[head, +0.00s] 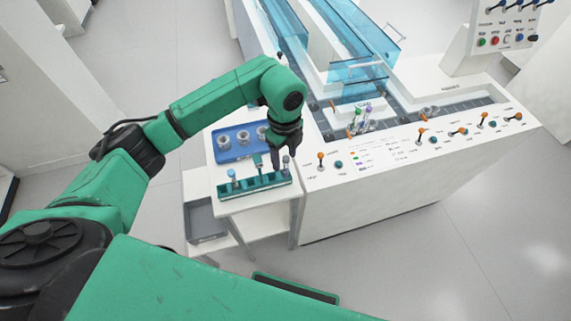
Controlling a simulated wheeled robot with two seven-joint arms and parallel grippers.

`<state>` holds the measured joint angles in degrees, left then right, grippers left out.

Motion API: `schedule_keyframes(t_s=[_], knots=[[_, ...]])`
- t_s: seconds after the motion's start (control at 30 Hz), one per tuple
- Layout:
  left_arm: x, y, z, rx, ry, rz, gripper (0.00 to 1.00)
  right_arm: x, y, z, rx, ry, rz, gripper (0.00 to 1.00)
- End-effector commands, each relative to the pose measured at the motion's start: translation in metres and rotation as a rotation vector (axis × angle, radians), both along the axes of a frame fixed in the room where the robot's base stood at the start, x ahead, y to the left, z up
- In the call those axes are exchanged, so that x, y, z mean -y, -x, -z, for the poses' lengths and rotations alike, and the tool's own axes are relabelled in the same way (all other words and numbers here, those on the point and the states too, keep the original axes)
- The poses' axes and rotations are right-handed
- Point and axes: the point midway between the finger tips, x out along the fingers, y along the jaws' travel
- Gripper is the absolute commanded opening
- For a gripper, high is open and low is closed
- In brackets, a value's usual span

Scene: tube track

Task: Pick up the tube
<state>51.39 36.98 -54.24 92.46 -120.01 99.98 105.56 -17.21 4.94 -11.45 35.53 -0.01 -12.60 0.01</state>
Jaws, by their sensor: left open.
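A dark green tube rack (250,188) stands on the front of a small white side table. Several tubes stand upright in it: a blue-capped tube (231,175) at the left, a green-topped tube (258,162) near the middle, and a grey-topped tube (285,162) at the right. My left gripper (281,159) points down over the right part of the rack. It is open, with its fingers at about the grey-topped tube. I cannot tell whether they touch it. My right gripper is not in view.
A blue tray (235,153) with several grey ring-shaped parts lies behind the rack. A white machine (340,180) with knobs, a track and clear blue covers stands close on the right. Tubes (362,117) stand on its track. A grey bin (204,221) sits below the side table.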

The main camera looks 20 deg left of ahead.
Motion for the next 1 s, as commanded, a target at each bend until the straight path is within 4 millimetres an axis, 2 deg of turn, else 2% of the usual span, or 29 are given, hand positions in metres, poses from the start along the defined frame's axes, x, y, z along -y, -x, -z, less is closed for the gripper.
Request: schedule_keyframes(t_s=[0.1, 0.2, 0.43, 0.47, 0.5, 0.6, 1.0], knots=[[0.003, 0.003, 0.018, -0.007, -0.001, -0.001, 0.60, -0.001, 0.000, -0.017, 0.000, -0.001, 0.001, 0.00], [0.003, 0.001, 0.037, -0.004, 0.000, 0.000, 0.60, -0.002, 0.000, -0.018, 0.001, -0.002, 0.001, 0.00], [0.003, 0.001, 0.044, -0.001, 0.000, 0.001, 0.60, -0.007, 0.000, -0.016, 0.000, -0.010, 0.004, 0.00], [0.003, 0.001, 0.044, -0.001, 0.000, 0.001, 0.53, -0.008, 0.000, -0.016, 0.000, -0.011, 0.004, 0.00], [0.003, 0.001, 0.044, -0.001, 0.000, 0.001, 0.37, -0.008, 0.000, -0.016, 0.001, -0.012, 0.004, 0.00], [0.003, 0.001, 0.044, -0.001, 0.000, 0.001, 0.00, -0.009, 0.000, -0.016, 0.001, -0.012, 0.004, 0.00], [0.003, 0.000, 0.039, 0.000, 0.001, 0.001, 0.00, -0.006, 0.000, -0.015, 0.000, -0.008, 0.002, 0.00]])
